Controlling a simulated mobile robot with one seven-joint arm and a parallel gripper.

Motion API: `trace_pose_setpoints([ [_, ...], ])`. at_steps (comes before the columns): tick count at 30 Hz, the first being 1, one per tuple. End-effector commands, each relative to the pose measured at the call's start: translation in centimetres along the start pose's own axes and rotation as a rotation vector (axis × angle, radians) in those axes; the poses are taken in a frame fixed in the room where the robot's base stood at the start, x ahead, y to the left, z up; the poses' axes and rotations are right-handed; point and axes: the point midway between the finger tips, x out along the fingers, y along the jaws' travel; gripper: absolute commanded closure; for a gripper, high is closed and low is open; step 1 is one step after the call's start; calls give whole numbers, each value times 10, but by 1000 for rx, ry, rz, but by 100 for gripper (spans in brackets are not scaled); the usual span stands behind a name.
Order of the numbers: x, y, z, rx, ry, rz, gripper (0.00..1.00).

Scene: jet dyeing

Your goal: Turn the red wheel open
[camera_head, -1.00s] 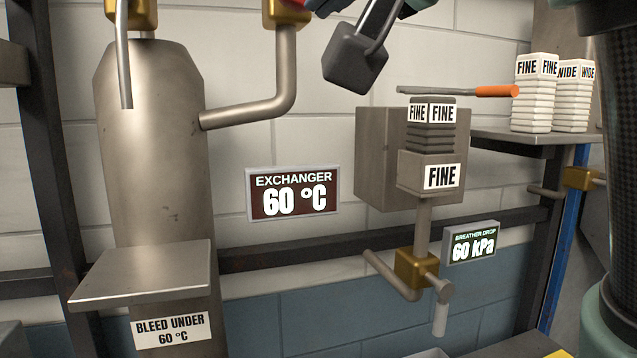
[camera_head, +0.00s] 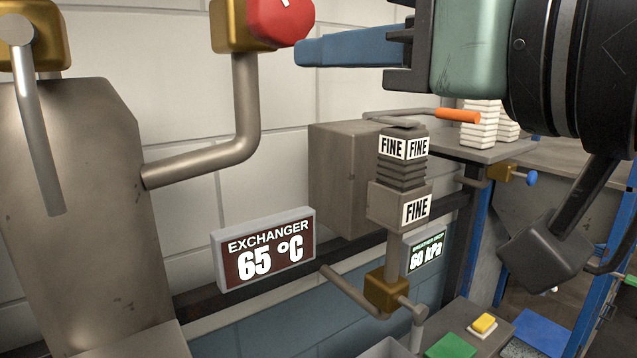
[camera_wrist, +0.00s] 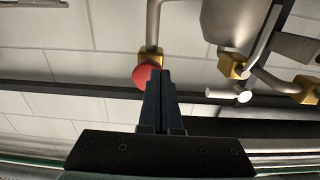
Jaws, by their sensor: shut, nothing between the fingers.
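The red wheel (camera_head: 281,20) sits on a brass valve body (camera_head: 230,24) at the top of the head view, on a bent grey pipe. My gripper (camera_head: 300,50) comes in from the right with its blue fingers shut and empty. The fingertips are close to the wheel's lower right side; I cannot tell whether they touch. In the wrist view the red wheel (camera_wrist: 146,75) shows just beyond the fingertips (camera_wrist: 160,72), partly hidden by them, with the brass body (camera_wrist: 150,54) behind it.
The exchanger display (camera_head: 264,248) reads 65 °C. A FINE filter stack (camera_head: 403,160) stands on its holder by a grey box (camera_head: 345,180). An orange-handled tool (camera_head: 457,115) lies behind it. A breather drop display (camera_head: 426,250) reads about 60 kPa. A grey lever (camera_head: 38,130) hangs at upper left.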

Motion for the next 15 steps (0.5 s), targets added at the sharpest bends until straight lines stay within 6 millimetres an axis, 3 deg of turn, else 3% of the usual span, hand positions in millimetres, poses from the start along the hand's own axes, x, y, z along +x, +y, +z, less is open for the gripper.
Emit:
trace_pose_setpoints([
  [5,7,-2,1,-15,-1,-9,100],
  [15,50,-2,0,-12,0,-10,100],
])
